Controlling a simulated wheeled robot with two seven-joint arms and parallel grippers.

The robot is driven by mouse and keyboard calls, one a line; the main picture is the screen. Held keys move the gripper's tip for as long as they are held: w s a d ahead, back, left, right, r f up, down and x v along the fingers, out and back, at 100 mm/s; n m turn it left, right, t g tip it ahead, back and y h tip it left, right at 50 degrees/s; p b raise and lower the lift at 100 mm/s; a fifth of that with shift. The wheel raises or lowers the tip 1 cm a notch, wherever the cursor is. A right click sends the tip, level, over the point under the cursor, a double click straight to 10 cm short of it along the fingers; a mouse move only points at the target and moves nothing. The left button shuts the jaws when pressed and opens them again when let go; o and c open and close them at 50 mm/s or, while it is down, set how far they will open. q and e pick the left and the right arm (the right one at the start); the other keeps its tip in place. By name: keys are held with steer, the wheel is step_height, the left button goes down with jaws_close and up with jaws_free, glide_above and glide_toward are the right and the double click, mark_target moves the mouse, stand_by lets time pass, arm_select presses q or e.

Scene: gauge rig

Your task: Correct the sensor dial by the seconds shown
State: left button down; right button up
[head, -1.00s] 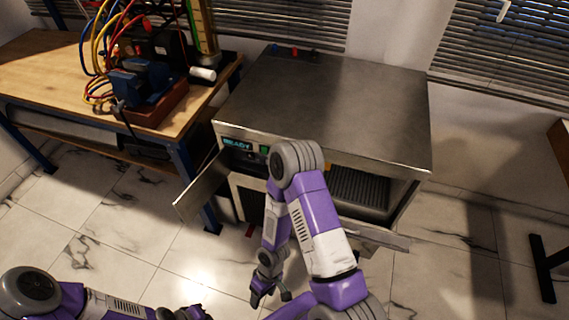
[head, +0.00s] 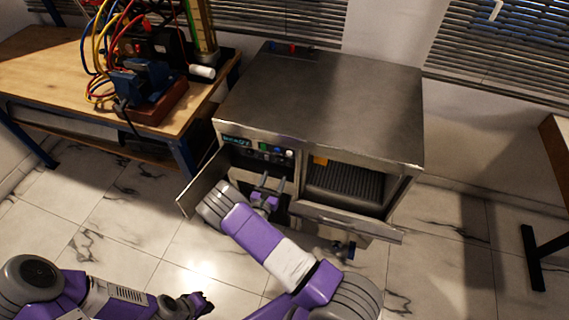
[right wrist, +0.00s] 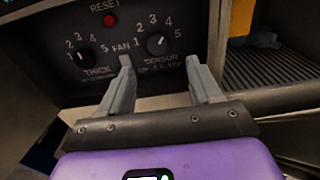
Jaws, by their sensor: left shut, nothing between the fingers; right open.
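The sensor dial (right wrist: 156,43) is a dark round knob on the black control panel (right wrist: 45,45), with 1 to 5 printed around it. Its pale mark seems to point to the upper right, but the exact number is unclear. My right gripper (right wrist: 159,62) is open, with its fingertips just below the dial and to either side; I cannot tell if they touch the panel. In the head view it (head: 268,187) is in front of the panel. A lit cyan display (head: 236,141) shows blurred text. My left gripper (head: 200,303) is shut and empty, low over the floor.
The thick dial (right wrist: 86,58) is left of the sensor dial, and a red reset button (right wrist: 110,20) is above. An open door (head: 203,184) stands left of the panel. An open bay with a ribbed bed (head: 343,188) lies to the right. A wooden bench (head: 50,70) stands at left.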

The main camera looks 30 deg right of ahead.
mark_target(281, 160)
steer(key=b+x, duration=0.2)
steer(key=x, duration=0.4)
steer(key=shift+w+d+r, duration=0.1)
steer(key=shift+w+d, duration=0.1)
steer(key=shift+w, duration=0.1)
steer(key=shift+w+d+r, duration=0.1)
steer(key=shift+w+d, duration=0.2)
steer(key=shift+d, duration=0.05)
steer(key=shift+c, duration=0.2)
steer(key=c, duration=1)
